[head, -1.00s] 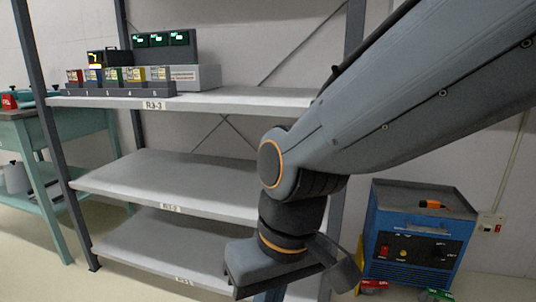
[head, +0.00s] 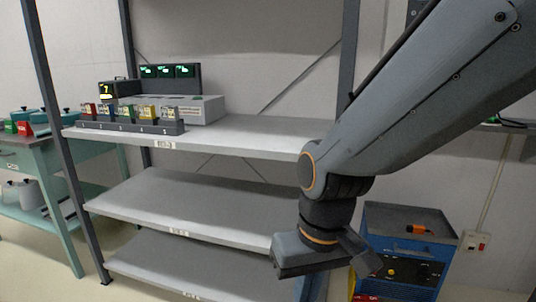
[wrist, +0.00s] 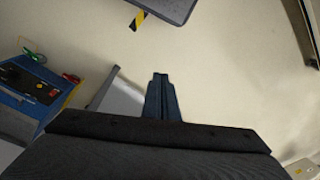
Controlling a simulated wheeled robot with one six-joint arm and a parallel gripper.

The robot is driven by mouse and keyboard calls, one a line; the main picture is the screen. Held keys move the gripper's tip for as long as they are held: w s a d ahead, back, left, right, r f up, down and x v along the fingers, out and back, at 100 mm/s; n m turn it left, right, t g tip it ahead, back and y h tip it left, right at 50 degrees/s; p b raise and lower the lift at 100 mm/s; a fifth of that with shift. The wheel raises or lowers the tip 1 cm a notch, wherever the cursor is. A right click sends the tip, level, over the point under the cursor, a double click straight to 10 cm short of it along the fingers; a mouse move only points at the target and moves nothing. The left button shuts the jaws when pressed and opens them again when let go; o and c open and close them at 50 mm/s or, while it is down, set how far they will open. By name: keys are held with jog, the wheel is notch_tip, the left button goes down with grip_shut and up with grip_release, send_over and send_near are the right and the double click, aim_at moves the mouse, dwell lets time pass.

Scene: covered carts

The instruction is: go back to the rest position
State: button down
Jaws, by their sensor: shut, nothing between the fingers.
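My gripper (wrist: 161,97) shows in the wrist view with its two dark fingers together and nothing between them. It points out over pale, bare floor. In the head view my arm reaches in from the upper right and bends down at the wrist, in front of the right end of the shelf rack. The fingers cannot be made out clearly there.
A grey shelf rack (head: 180,200) carries a row of small coloured boxes (head: 130,112) and a device with green displays (head: 170,71). A blue machine (head: 405,246) stands right of my wrist. A teal cart (head: 50,160) stands at left. Striped tape (wrist: 138,22) shows in the wrist view.

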jog(key=s+d+r+m+h+p, duration=0.1)
jog(key=s+d+r+m+p, duration=0.1)
jog(key=d+r+p, duration=1.1)
notch_tip(320, 180, up, 3)
jog(key=m+p, duration=0.1)
jog(key=p, duration=0.5)
jog(key=shift+d+f+p, duration=0.15)
jog(key=shift+f+p, duration=0.05)
jog(key=shift+p, duration=0.15)
